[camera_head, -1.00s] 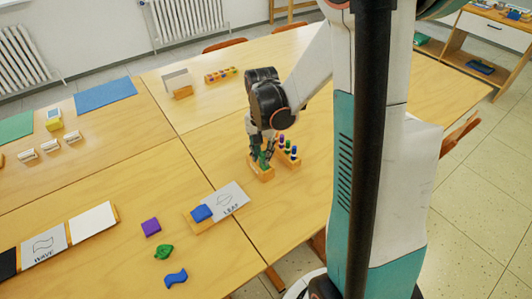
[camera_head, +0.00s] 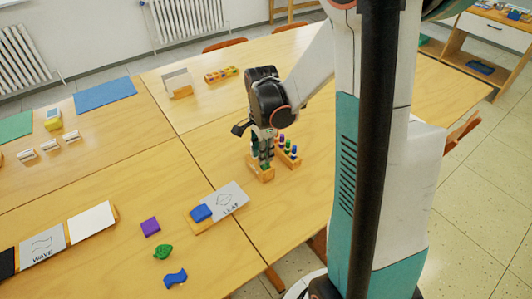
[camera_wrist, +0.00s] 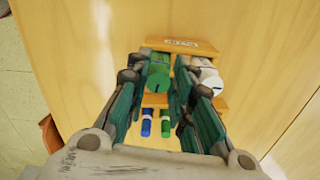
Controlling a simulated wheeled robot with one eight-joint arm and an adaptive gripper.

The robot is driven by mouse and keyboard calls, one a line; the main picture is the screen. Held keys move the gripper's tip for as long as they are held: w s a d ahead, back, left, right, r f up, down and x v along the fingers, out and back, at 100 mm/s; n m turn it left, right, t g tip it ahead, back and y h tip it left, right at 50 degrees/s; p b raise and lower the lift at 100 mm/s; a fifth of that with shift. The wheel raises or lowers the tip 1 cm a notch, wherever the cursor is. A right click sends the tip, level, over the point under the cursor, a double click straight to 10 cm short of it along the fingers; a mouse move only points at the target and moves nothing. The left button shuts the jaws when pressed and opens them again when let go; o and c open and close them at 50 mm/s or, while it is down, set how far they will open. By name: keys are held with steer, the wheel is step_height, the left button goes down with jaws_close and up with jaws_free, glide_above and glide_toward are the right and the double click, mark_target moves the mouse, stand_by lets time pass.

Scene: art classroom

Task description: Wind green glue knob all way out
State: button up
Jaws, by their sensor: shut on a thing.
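My gripper (camera_head: 264,160) points down over a small wooden holder (camera_head: 254,169) on the table. In the wrist view its fingers (camera_wrist: 157,78) stand on either side of the green glue stick and are shut on its round green knob (camera_wrist: 158,83), which has a dark mark on its face. The green body (camera_wrist: 160,58) shows behind the knob, in the holder (camera_wrist: 193,46) with a small label. A white glue stick (camera_wrist: 205,76) sits to the right in the same holder, partly behind the right finger. The fingers hide most of the green stick in the head view.
A wooden rack (camera_head: 296,161) with several coloured sticks stands close to the gripper's right. A blue stick (camera_wrist: 147,123) and a green stick (camera_wrist: 165,123) show below in the wrist view. A leaf card (camera_head: 232,197) and loose shapes lie nearer. Table left of the holder is clear.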

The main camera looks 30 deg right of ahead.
steer(key=m, duration=0.3)
steer(key=o, duration=1.5)
steer(key=n, duration=1.1)
steer(key=shift+n+b, duration=0.3)
steer(key=shift+a, duration=0.9)
